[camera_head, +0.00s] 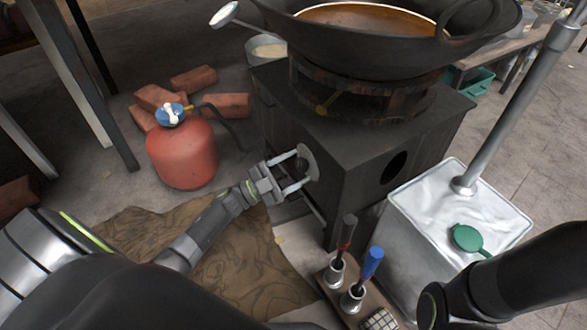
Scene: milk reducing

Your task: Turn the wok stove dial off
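The wok stove (350,150) is a dark metal box with a round opening in its right-hand face. Its dial (309,161) is a grey disc on the left-hand face. My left gripper (301,167) reaches in from the left, with its two light fingers spread apart and their tips at the dial. I cannot tell whether the fingertips touch it. A large black wok (370,48) with brown liquid (370,18) sits on the stove's ring. My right arm comes in at the lower right, but its gripper is not visible.
A red gas cylinder (182,155) with a blue top and loose bricks (192,80) stand left of the stove. A silver tin (455,215) with a green cap stands at right. A wooden holder (345,312) with tools is in front. Brown cloth (245,265) covers the floor.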

